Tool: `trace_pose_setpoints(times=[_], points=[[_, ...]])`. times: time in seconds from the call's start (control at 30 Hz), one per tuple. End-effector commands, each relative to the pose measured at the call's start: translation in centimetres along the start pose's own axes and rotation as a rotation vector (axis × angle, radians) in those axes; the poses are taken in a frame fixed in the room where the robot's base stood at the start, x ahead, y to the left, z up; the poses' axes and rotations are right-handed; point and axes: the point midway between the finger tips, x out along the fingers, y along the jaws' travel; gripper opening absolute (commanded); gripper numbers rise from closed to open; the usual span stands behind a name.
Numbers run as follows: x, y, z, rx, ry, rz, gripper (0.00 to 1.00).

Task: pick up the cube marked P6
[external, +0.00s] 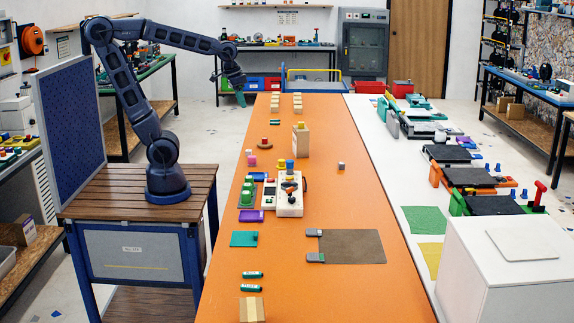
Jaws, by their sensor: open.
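No marking P6 can be read at this size, so I cannot tell which cube carries it. A small grey-brown cube (341,165) sits alone on the orange table (345,205), right of the middle. Two columns of pale wooden blocks, left (274,107) and right (298,103), stand at the table's far end; their faces are too small to read. A cardboard-coloured block (252,309) lies at the near end. My gripper (240,99) hangs above the far left edge of the table, left of the pale blocks. It is open, with nothing visible in it.
A white device with coloured knobs (289,196) and a tall tan box (300,140) stand mid-table. A brown mat (350,246) lies nearer. Several printers line the white strip at right, including one with a green frame (490,204). The orange surface around the grey-brown cube is clear.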

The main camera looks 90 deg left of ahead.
Motion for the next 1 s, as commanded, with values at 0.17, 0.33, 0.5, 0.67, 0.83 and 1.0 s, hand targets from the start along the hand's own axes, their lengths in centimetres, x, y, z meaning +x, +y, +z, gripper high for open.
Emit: trace_pose_setpoints(times=[0.17, 0.33, 0.5, 0.67, 0.83, 1.0], points=[[1.4, -3.2, -4.1, -0.124, -0.062, -0.012, 0.55], [3.0, -6.8, -7.6, -0.241, -0.115, -0.019, 0.55], [5.0, -11.2, -10.6, -0.359, -0.168, -0.024, 0.55], [7.3, -15.8, -12.8, -0.471, -0.215, -0.025, 0.55], [10.0, -21.4, -14.5, -0.59, -0.266, -0.024, 0.55], [13.0, -27.2, -15.3, -0.709, -0.314, -0.019, 0.55]])
